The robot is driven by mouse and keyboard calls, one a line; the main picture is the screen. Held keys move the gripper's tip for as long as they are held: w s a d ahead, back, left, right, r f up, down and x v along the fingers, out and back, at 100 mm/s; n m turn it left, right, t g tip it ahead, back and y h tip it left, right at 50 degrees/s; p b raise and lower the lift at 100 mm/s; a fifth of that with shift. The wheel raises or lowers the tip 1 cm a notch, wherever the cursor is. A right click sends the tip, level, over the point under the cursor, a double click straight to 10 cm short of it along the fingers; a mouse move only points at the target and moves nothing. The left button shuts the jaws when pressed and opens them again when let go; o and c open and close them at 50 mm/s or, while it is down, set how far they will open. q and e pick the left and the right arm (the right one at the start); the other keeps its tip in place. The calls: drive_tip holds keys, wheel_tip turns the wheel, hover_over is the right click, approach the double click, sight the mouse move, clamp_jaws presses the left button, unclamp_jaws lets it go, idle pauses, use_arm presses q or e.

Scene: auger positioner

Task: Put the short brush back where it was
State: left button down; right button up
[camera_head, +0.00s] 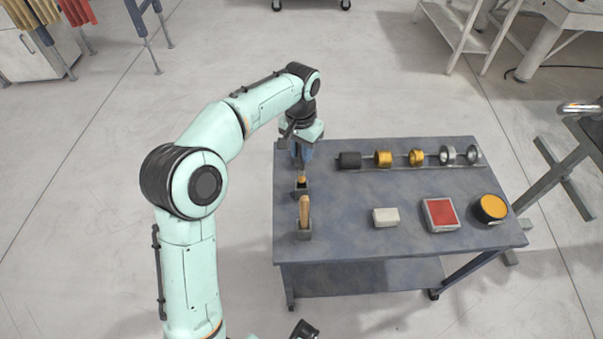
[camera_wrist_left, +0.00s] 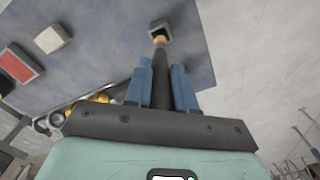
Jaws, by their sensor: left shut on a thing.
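My left gripper (camera_head: 302,162) is above the left end of the grey table, pointing down. In the left wrist view its two blue fingers (camera_wrist_left: 160,85) are shut on the short brush, a dark, upright shaft (camera_wrist_left: 160,78) with an orange-brown part (camera_wrist_left: 160,40) beyond the fingertips. In the head view that part of the short brush (camera_head: 301,179) shows just below the gripper, over a small dark square holder (camera_head: 300,191). The holder (camera_wrist_left: 160,27) lies straight beyond it in the wrist view; I cannot tell how far in it is.
Nearer, a longer wooden-handled brush (camera_head: 305,208) stands in another holder (camera_head: 304,234). A rail with several rings (camera_head: 416,157) runs along the table's back. A white block (camera_head: 386,217), a red-topped box (camera_head: 440,214) and a yellow-topped round tin (camera_head: 490,208) stand right. The table's (camera_head: 345,195) middle is clear.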

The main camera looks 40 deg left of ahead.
sight(301, 169)
use_arm(q)
drive_tip(key=shift+f+b, duration=0.55)
drive_tip(key=shift+f, duration=3.4)
drive_tip(key=shift+f, duration=0.2)
drive_tip(key=c, duration=0.9)
unclamp_jaws()
drive_tip(key=shift+c, duration=0.2)
drive_tip(key=shift+r, duration=0.1)
wheel_tip(301, 169, up, 12)
drive_tip(key=shift+r+p, duration=0.15)
drive_tip(key=shift+p, duration=1.05)
